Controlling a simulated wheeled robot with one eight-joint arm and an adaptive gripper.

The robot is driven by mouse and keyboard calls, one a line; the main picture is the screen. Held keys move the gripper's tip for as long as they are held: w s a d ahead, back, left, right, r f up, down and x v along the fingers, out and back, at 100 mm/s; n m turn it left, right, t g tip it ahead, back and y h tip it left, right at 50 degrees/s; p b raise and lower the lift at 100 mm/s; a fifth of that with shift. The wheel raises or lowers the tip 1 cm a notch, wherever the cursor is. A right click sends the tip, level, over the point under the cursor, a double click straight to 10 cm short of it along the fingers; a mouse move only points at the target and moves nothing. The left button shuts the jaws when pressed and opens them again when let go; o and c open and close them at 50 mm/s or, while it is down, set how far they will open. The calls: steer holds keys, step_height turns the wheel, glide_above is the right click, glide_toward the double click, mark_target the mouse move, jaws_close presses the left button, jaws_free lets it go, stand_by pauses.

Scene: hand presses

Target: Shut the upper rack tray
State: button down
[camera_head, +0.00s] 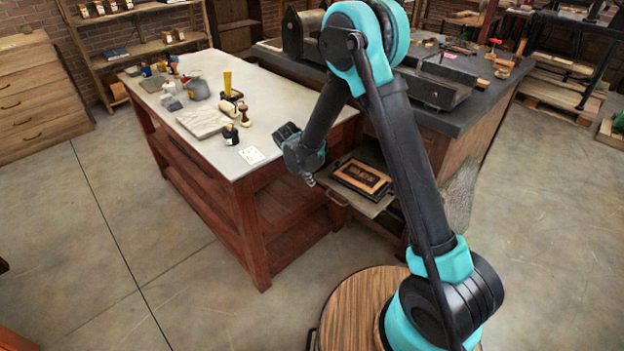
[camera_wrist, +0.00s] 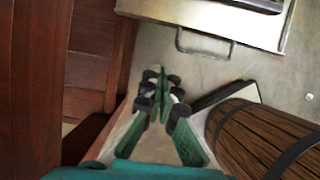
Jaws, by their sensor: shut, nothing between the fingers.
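The rack tray (camera_head: 371,208) is a flat grey tray sticking out from the cabinet under the dark worktop. My gripper (camera_head: 309,181) is near the tray's front left, beside the bench's right corner. In the wrist view, its fingers (camera_wrist: 161,76) are together and empty, apart from the handle in the picture. My arm hides part of the cabinet.
A pale-topped wooden bench (camera_head: 215,150) stands left of the tray, with bottles, a slab and tools on it. The dark worktop (camera_head: 480,110) carries a metal press bed (camera_head: 440,88). The concrete floor (camera_head: 190,285) in front of the bench is clear.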

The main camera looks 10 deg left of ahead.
mark_target(371, 156)
steer(key=shift+w+d+f, duration=0.65)
steer(key=shift+w+f, duration=0.2)
steer(key=shift+f, duration=0.15)
steer(key=shift+w+d+f, duration=0.65)
steer(key=shift+w+f, duration=0.2)
steer(key=shift+f, duration=0.2)
steer(key=shift+w+d+f, duration=0.65)
steer(key=shift+w+f, duration=0.2)
steer(key=shift+f, duration=0.15)
steer(key=w+d, duration=0.6)
steer(key=w, duration=0.2)
steer(key=w+d, duration=0.6)
steer(key=w, duration=0.2)
steer(key=w+d, duration=0.7)
steer(key=w, duration=0.1)
steer(key=shift+w, duration=0.15)
